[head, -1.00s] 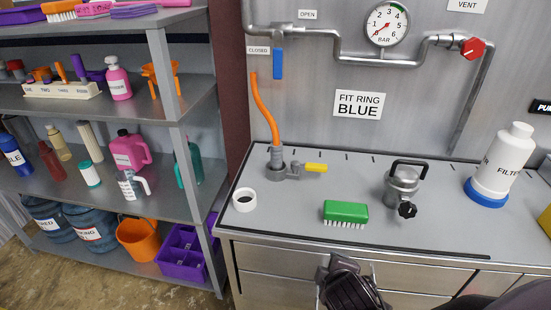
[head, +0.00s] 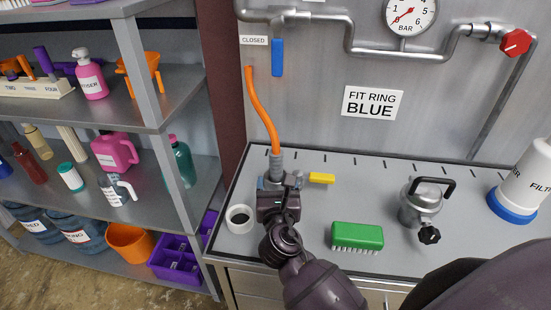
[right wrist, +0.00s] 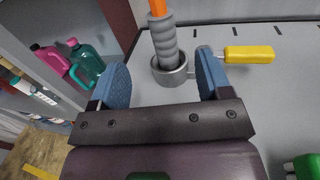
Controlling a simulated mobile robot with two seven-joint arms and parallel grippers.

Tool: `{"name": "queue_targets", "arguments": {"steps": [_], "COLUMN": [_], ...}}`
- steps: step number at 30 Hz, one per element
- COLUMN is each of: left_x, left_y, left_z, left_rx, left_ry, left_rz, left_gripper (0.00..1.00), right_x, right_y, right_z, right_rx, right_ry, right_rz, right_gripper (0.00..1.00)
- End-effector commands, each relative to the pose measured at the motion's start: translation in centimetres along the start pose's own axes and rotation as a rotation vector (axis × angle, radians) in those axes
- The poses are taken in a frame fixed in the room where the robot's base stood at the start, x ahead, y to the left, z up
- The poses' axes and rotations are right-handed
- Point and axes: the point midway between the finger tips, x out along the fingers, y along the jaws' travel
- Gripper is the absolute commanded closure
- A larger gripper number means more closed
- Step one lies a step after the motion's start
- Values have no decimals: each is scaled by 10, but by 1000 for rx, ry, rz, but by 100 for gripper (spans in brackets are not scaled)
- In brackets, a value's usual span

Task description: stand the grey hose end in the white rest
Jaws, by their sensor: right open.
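The grey hose end (head: 276,162) hangs on an orange hose (head: 261,112) and stands upright in a grey socket with a yellow lever (head: 321,178). In the right wrist view the ribbed grey hose end (right wrist: 165,45) goes down into the round grey socket (right wrist: 172,76). The white rest (head: 240,219), a short open ring, is empty on the counter, left of my gripper and nearer than the socket. My right gripper (head: 272,184) is open, its blue-padded fingers to either side of the socket and on the near side of it. My left gripper is not in view.
A green brush (head: 357,236) lies right of my right arm. A steel pot with a black handle (head: 415,203) and a white filter (head: 530,175) stand further right. A shelf of bottles (head: 105,215) is at the left. A pipe with a gauge (head: 409,15) runs along the wall.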

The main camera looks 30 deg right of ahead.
Motion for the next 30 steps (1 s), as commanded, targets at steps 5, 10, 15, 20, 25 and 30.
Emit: {"name": "queue_targets", "arguments": {"steps": [5,10,15,20,25,30], "left_x": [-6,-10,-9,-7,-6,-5], "left_y": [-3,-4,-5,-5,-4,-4], "left_z": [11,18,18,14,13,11], "left_rx": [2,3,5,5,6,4], "left_ry": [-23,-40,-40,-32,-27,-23], "left_rz": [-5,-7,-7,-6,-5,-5], "left_gripper": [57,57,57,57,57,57], "right_x": [8,33,52,59,79,100], "right_y": [2,2,2,1,-1,-2], "right_z": [1,1,0,-1,-6,-8], "right_rx": [-19,-17,-17,-16,-16,-15], "right_ry": [-7,-7,-6,-5,-6,-6], "right_rz": [5,4,4,5,3,4], "right_gripper": [29,29,29,29,29,29]}}
